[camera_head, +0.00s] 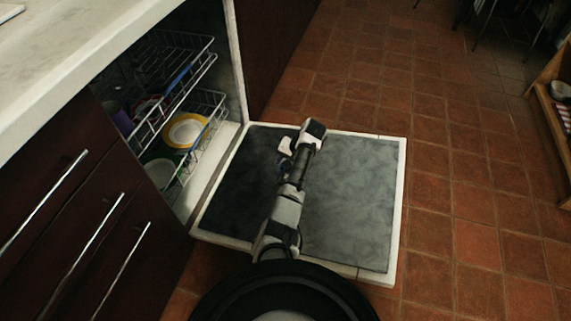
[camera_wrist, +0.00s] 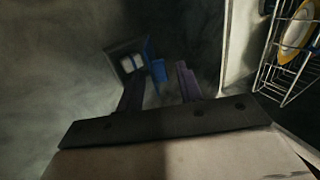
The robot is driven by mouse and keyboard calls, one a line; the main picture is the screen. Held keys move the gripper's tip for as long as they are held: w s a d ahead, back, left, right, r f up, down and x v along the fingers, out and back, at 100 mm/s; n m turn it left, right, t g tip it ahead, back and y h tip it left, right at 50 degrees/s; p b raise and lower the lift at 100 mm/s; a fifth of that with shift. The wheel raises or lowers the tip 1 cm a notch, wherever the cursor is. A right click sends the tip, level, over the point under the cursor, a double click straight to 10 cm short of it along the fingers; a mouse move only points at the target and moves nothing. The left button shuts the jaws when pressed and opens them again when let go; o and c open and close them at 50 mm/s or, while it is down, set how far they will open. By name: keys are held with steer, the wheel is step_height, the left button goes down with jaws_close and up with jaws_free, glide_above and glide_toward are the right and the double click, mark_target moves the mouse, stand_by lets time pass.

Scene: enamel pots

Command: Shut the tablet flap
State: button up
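A small dark-framed compartment (camera_wrist: 130,64) is set in the inside of the dishwasher door and stands open, with pale blocks showing in it. A small upright blue piece (camera_wrist: 158,71) beside its right side looks like the tablet flap; its hinge is not clear. My gripper (camera_wrist: 164,80) is open, its two fingers apart, just in front of the compartment and blue piece. I cannot tell whether a finger touches the blue piece. In the head view my gripper (camera_head: 284,152) is low over the door, and my arm hides the compartment.
The dishwasher door (camera_head: 352,200) lies folded down flat, with a white rim. The racks (camera_head: 205,108) at left hold a yellow-rimmed plate (camera_head: 186,130) and other dishes. Dark drawers (camera_head: 80,225) with long handles stand at front left.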

steer(key=shift+f, duration=0.1)
jaws_close()
